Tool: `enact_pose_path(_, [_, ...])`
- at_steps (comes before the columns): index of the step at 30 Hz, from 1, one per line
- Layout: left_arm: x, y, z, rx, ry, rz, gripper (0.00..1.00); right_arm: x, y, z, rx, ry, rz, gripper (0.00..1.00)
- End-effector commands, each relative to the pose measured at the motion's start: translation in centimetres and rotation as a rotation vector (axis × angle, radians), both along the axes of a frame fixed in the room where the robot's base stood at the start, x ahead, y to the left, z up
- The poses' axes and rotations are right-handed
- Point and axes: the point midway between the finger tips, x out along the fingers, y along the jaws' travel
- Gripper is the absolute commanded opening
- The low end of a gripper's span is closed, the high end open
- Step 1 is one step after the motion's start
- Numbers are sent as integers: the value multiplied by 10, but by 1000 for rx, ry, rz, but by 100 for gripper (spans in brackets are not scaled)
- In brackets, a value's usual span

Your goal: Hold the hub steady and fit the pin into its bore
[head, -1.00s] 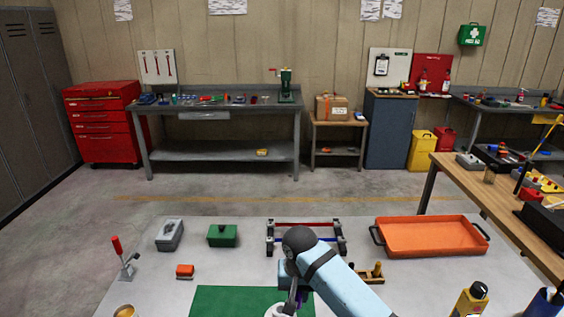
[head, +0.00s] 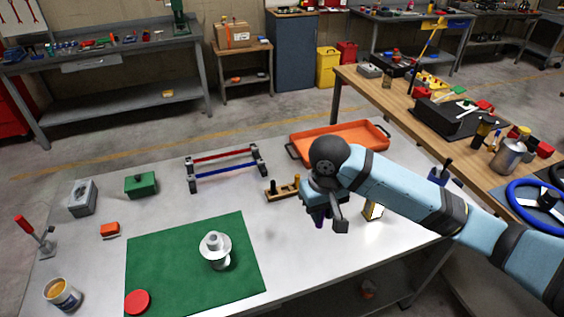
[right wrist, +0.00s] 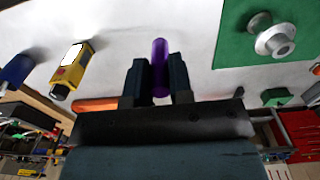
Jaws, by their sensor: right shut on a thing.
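The hub (head: 215,250) is a silver flanged piece with a raised round boss. It stands on the green mat (head: 160,262) on the bench; it also shows at the upper right of the right wrist view (right wrist: 276,40). My right gripper (head: 320,215) is above the bench to the right of the mat, apart from the hub. It is shut on a purple pin (right wrist: 160,68), which sticks out beyond the fingertips. In the head view only a small purple bit of the pin shows below the gripper. My left gripper is not in view.
A wooden block with pegs (head: 283,188), a rack with red and blue bars (head: 224,170) and an orange tray (head: 340,141) lie behind. A yellow bottle (right wrist: 71,70) stands near the gripper. A red disc (head: 137,301) lies on the mat's front left corner.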

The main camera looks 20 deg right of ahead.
Motion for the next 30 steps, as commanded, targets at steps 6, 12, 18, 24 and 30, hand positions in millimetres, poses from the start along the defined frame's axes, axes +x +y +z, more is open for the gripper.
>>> enact_pose_path(6, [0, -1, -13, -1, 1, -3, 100, 33, 48, -8, 2, -5, 191, 0])
enact_pose_path(12, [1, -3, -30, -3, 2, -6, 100, 78, 137, -7, 0, -7, 562, 0])
enact_pose_path(18, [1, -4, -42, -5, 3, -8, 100, 104, 211, 6, -1, -5, 879, 0])
enact_pose_path(24, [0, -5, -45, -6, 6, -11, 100, 111, 242, 13, -1, -1, 1021, 0])
enact_pose_path(30, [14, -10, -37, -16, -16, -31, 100, 112, 244, 15, 0, -1, 1037, 0])
